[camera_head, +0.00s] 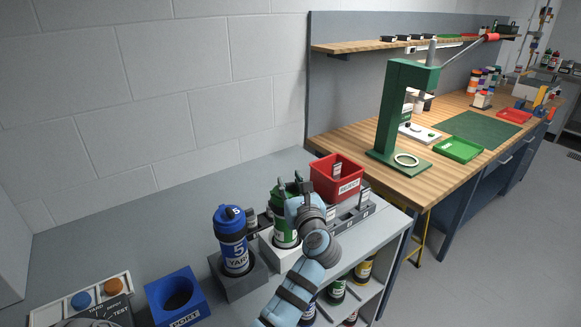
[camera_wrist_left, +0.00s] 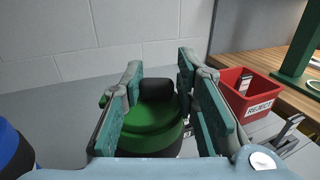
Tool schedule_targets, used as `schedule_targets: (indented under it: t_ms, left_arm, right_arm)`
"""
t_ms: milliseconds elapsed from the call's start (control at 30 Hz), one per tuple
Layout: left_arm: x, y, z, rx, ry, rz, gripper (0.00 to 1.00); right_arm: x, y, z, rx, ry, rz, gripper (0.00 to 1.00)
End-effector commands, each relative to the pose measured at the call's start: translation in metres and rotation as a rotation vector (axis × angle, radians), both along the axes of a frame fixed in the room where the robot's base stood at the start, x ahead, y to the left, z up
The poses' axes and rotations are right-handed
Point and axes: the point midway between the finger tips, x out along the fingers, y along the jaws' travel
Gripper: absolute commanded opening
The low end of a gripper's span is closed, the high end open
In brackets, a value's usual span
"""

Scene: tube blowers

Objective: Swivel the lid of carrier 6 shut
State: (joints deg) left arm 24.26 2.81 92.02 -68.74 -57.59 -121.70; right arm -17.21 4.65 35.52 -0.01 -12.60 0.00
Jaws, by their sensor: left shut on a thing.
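A green carrier (camera_head: 284,236) stands upright in a pale block, partly hidden by my left gripper; I take it as carrier 6, though its number is not readable. My left gripper (camera_head: 292,187) is over its top from the right. In the left wrist view the fingers (camera_wrist_left: 160,75) stand on both sides of the green lid (camera_wrist_left: 150,138) and a black part, shut on the lid. The lid's exact swivel angle cannot be told. My right gripper is not in view.
Blue carrier 5 (camera_head: 232,243) stands in a grey block close on the left. The red REJECT bin (camera_head: 337,176) sits behind right, near a grey rack (camera_head: 349,217). A green press (camera_head: 396,115) stands on the wooden bench.

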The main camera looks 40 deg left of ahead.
Motion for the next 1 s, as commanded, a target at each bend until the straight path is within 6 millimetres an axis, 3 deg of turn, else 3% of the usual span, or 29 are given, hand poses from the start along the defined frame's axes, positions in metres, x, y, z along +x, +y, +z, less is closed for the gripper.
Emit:
schedule_targets:
  t_ms: [100,500,533,600,1000]
  left_arm:
    - [-0.0006,-0.0005,0.0021,0.003,0.000,-0.020,0.00]
    - [-0.0005,-0.0009,-0.0006,0.002,-0.001,-0.028,0.00]
    - [-0.0005,-0.0009,-0.0006,0.002,-0.001,-0.027,0.33]
    - [-0.0005,-0.0009,-0.0006,0.002,-0.001,-0.027,0.44]
    - [-0.0058,-0.0093,-0.0013,-0.001,-0.002,-0.029,0.45]
  right_arm:
    - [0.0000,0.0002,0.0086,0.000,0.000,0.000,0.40]
    - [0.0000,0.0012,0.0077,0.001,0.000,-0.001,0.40]
    - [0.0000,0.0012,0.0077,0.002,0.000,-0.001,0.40]
    - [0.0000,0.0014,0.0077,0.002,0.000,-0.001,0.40]
    - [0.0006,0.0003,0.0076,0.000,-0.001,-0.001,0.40]
